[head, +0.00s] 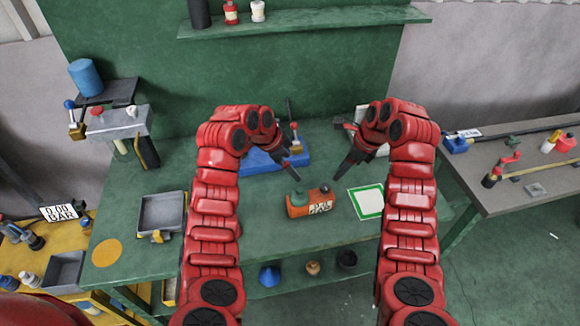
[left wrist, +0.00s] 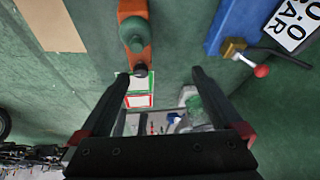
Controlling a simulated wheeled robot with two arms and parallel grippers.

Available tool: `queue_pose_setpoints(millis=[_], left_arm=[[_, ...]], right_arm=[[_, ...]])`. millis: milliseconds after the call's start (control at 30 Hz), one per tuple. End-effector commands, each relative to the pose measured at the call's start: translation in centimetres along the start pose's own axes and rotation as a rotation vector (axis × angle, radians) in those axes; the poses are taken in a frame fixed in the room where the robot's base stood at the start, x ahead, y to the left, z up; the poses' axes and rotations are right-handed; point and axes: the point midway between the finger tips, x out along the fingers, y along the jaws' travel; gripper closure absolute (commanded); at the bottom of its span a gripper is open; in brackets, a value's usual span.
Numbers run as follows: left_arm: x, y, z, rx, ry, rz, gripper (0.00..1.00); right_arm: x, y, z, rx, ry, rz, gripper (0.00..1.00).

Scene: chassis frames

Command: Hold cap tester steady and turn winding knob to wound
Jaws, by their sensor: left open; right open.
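The cap tester appears to be the orange body (head: 298,211) lying on the green bench, with a green knob (head: 298,194), a dark end knob (head: 325,188) and a pale label too small to read surely. In the left wrist view the orange body (left wrist: 137,55) shows at the top, with its green knob (left wrist: 134,34) and dark end knob (left wrist: 140,69). My left gripper (head: 295,169) is above and behind the tester, apart from it; its open fingers (left wrist: 160,76) hold nothing. My right gripper (head: 346,168) is open and empty, right of and behind the tester.
A blue base (head: 262,162) with a red-knobbed lever stands behind the tester. A green-bordered white square (head: 367,202) lies at right. A grey tray (head: 163,211) and an orange disc (head: 107,252) are at left. Bench between tray and tester is partly hidden by my left arm.

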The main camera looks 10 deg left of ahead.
Motion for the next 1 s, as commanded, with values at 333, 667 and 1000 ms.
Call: queue_pose_setpoints(millis=[333,667,1000], left_arm=[[-1.4,2.8,0.2,0.060,-0.051,0.123,0.00],[1.6,3.0,0.4,0.058,-0.048,0.119,0.00],[3.6,3.2,0.4,0.056,-0.047,0.118,0.00]], right_arm=[[0.0,0.0,0.0,0.000,0.000,0.000,0.50],[0.0,0.0,0.0,0.000,0.000,0.000,0.50],[0.0,0.0,0.0,0.000,0.000,0.000,0.50]])
